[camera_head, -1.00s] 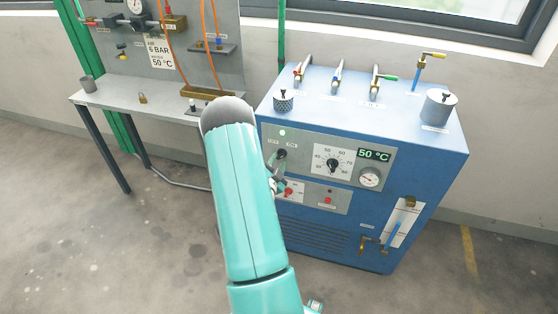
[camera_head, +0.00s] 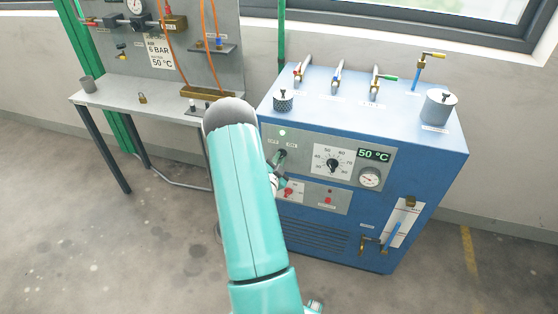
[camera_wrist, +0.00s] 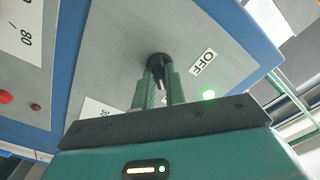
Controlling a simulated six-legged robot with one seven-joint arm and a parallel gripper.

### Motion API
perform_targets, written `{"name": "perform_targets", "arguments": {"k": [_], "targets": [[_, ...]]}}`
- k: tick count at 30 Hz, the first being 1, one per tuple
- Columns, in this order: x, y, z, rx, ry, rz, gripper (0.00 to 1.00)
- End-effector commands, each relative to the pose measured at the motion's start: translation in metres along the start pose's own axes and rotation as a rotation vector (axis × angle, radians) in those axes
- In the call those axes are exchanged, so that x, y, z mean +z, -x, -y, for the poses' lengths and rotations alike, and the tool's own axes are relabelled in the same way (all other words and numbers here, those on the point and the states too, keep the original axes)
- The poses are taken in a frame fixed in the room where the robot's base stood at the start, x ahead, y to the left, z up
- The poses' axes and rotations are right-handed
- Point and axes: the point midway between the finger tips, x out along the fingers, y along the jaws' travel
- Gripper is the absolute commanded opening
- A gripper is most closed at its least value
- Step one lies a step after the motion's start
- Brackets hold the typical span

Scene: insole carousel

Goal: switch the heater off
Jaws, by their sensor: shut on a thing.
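The heater is the blue cabinet (camera_head: 330,240) with a grey control panel, right of the arm in the head view. Its black rotary switch (camera_wrist: 157,60) is between my gripper's fingertips in the wrist view. My gripper (camera_wrist: 161,76) is shut on this switch, and its fingers hide part of it. An OFF label (camera_wrist: 202,62) is right of the switch; another label (camera_wrist: 92,112) is partly hidden at lower left. A lamp on the panel (camera_wrist: 209,95) glows green, also in the head view (camera_head: 282,132). In the head view my arm partly hides the gripper.
A dial (camera_head: 333,166), a 50 °C display (camera_head: 375,154) and a gauge (camera_head: 370,177) sit right of the switch. A red knob (camera_head: 289,192) is below it. Valves and a metal pot (camera_head: 439,106) stand on top. A grey bench (camera_head: 115,93) is at left.

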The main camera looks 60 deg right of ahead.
Motion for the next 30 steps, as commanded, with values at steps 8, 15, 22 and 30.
{"name": "perform_targets", "arguments": {"k": [8, 15, 22, 30], "targets": [[0.0013, 0.0007, 0.0010, -0.003, 0.120, 0.002, 0.00], [0.0020, 0.0011, 0.0008, -0.004, 0.319, 0.003, 0.00], [0.0023, 0.0013, 0.0009, -0.004, 0.538, 0.003, 0.00], [0.0024, 0.0014, 0.0003, -0.004, 0.796, 0.004, 0.00]]}}
